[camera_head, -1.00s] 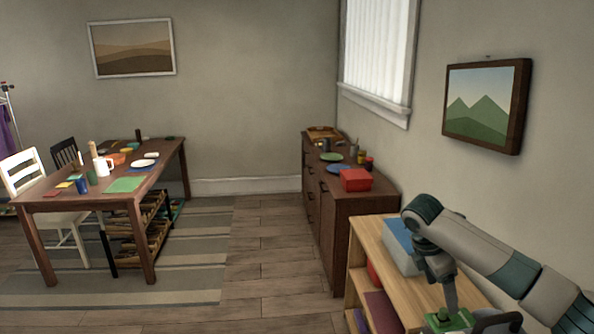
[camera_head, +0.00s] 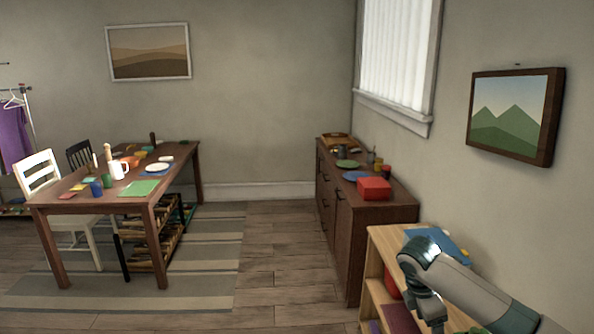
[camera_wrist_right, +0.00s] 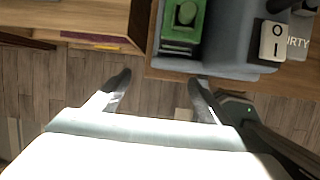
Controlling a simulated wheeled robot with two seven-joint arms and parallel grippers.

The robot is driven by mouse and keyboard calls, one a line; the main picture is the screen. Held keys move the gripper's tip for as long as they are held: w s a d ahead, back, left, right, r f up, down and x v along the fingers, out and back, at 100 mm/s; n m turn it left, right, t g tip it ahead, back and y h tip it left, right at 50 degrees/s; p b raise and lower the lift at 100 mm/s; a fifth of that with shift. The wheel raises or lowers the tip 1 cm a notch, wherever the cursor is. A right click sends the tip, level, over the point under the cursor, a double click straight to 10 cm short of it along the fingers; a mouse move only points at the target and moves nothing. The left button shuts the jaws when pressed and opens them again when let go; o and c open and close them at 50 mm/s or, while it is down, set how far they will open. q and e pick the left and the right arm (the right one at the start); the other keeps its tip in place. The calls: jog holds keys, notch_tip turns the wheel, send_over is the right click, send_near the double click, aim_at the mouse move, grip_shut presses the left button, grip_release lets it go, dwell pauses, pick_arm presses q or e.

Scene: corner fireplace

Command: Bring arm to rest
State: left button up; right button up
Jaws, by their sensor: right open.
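My right arm (camera_head: 465,287) comes in from the lower right of the head view, bent down over a light wooden shelf (camera_head: 383,243). Its gripper is below the frame there. In the right wrist view the right gripper (camera_wrist_right: 158,90) shows two dark fingers, spread apart with nothing between them. My left gripper is in neither view.
A dark cabinet (camera_head: 345,225) with a red box (camera_head: 374,188) stands beyond the shelf along the right wall. A dining table (camera_head: 100,197) with dishes and a white chair (camera_head: 42,180) are at left. The plank floor (camera_head: 280,270) between is clear.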

jog(key=s+a+f+m+t+y, duration=0.2)
jog(key=s+a+f+m+y, duration=0.35)
jog(key=s+a+f, duration=1.25)
jog(key=s+d+m+h, duration=0.1)
jog(key=s+d+m, duration=0.25)
jog(key=s, duration=0.45)
jog(key=s+d+m, duration=0.2)
jog(key=s+m, duration=0.2)
jog(key=s, duration=0.3)
jog(key=s+d+m+h, duration=0.1)
jog(key=s+d+m, duration=0.25)
jog(key=s, duration=0.45)
notch_tip(320, 180, down, 31)
jog(key=b, duration=0.3)
pick_arm(q)
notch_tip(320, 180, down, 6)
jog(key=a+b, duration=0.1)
jog(key=b, duration=0.2)
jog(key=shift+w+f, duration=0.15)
pick_arm(e)
jog(key=s+d+f+g, duration=0.1)
jog(key=s+d+f, duration=0.1)
jog(key=s+f, duration=1.7)
jog(key=shift+d+f+g, duration=0.2)
jog(key=shift+f+g, duration=0.2)
jog(key=shift+f, duration=0.25)
